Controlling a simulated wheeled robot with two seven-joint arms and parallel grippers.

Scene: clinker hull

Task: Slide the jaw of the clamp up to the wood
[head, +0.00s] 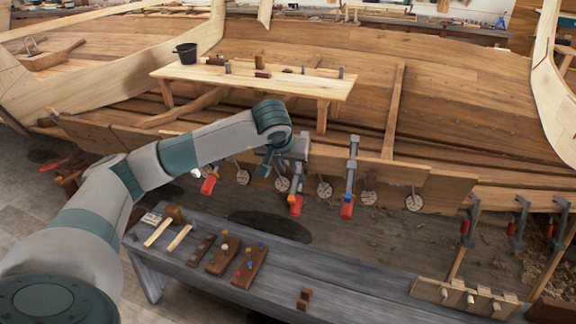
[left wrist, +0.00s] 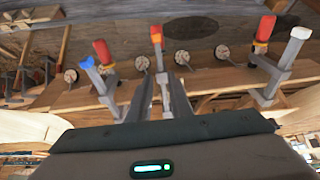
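A clamp with a red handle and an orange collar (head: 295,202) hangs on the plank edge (head: 330,165) in the middle of the head view. Its grey bar and red handle (left wrist: 156,35) show at the centre of the left wrist view. My left gripper (head: 284,160) is at the upper part of this clamp. In the left wrist view its two dark fingers (left wrist: 160,98) stand apart, one on each side of the clamp's bar. I cannot tell whether they touch it. The clamp's upper end is partly hidden by the gripper. My right gripper is not in view.
A clamp with a blue collar (head: 348,203) stands close to the right; another red-handled clamp (head: 209,184) is to the left. Round discs (head: 325,189) line the plank. A grey bench (head: 350,285) with tools is in front; a wooden table (head: 200,73) stands behind.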

